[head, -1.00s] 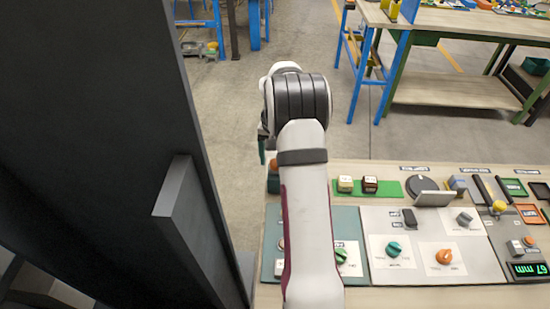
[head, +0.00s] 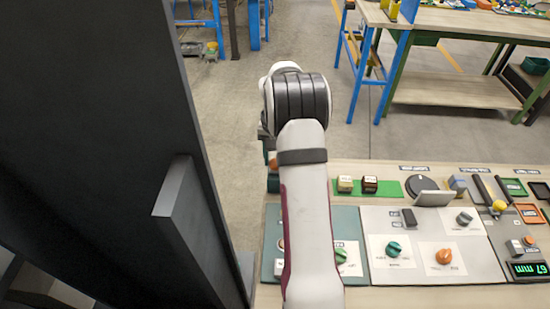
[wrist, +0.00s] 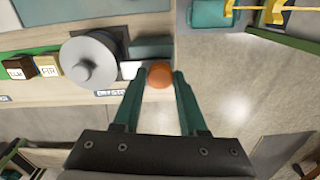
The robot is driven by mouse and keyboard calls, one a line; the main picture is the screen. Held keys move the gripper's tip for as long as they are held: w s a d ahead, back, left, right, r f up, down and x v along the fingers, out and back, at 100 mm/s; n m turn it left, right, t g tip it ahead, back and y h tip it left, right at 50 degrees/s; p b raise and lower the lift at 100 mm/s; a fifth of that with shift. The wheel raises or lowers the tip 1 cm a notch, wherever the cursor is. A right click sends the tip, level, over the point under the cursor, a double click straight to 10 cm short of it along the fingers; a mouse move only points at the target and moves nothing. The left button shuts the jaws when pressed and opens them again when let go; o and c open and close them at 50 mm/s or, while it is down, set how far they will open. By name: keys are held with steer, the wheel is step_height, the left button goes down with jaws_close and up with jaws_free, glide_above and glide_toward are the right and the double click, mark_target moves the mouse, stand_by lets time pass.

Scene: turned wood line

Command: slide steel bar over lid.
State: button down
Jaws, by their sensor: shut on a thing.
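My gripper (wrist: 158,88) has its teal fingers closed around an orange knob (wrist: 159,74) in the wrist view. A short pale metal piece (wrist: 131,70), which looks like the end of the steel bar, shows just left of the knob. A round grey lid (wrist: 90,64) with a raised centre knob lies further left, apart from the fingers. I cannot tell how far the bar reaches towards the lid. In the head view my arm hides the lid and most of the gripper; a bit of orange (head: 273,164) shows beside the arm.
A label strip (wrist: 111,92) lies below the metal piece. A brown block (wrist: 17,68) and a cream block (wrist: 47,64) stand left of the lid. Panels with a green dial (head: 393,249) and an orange dial (head: 444,256) fill the bench to the right.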

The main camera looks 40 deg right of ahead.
stand_by(0.9)
steer(key=shift+s+d, duration=1.2)
steer(key=shift+c, duration=2.2)
jaws_free()
step_height(320, 180, up, 16)
steer(key=shift+f, duration=0.1)
